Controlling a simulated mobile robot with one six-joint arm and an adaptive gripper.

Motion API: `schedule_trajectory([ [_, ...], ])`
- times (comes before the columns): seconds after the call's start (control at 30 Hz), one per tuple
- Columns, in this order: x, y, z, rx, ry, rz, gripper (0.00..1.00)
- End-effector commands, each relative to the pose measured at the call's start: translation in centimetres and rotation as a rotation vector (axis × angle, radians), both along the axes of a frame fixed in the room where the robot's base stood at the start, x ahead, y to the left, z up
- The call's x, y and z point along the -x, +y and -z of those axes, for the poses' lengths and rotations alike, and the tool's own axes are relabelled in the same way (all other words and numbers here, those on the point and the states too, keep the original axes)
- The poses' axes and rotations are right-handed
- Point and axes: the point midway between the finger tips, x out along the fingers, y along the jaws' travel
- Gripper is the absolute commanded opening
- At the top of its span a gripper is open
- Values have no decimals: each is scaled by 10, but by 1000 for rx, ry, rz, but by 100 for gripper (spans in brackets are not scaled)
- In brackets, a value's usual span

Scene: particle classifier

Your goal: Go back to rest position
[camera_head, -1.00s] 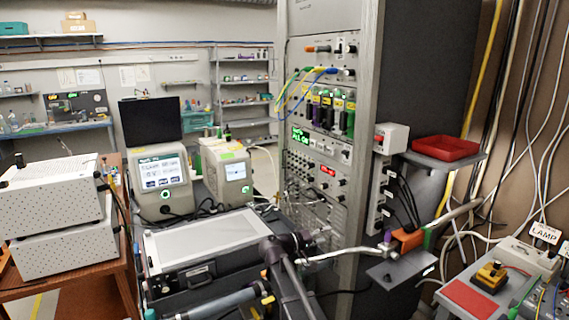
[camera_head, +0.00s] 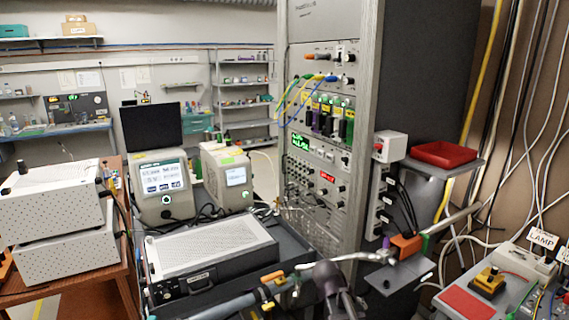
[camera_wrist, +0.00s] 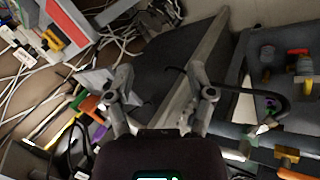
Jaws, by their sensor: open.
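My gripper (camera_wrist: 163,92) shows in the wrist view with its two grey fingers spread apart and nothing between them. Behind the fingers is a dark flat surface. In the head view, part of my arm (camera_head: 332,285) stands at the bottom centre, in front of the rack and beside the black bench instrument. I cannot make out the fingertips in the head view.
The grey rack (camera_head: 357,180) stands just behind my arm. A black instrument with a perforated top (camera_head: 210,248) lies to the left. A metal pipe with an orange block (camera_head: 406,245) is to the right. A red tray (camera_head: 444,154) sits on a shelf.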

Motion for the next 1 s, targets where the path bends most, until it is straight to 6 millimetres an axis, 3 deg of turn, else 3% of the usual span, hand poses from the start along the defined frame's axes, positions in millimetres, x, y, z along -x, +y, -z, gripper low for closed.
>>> schedule_trajectory([
  [0.03,18,0,2,-60,22,6,70],
  [0.2,57,10,10,-266,81,12,70],
  [0.4,88,24,12,-453,122,5,70],
  [0.6,99,32,11,-532,135,0,70],
  [1.0,99,32,11,-536,135,-2,70],
])
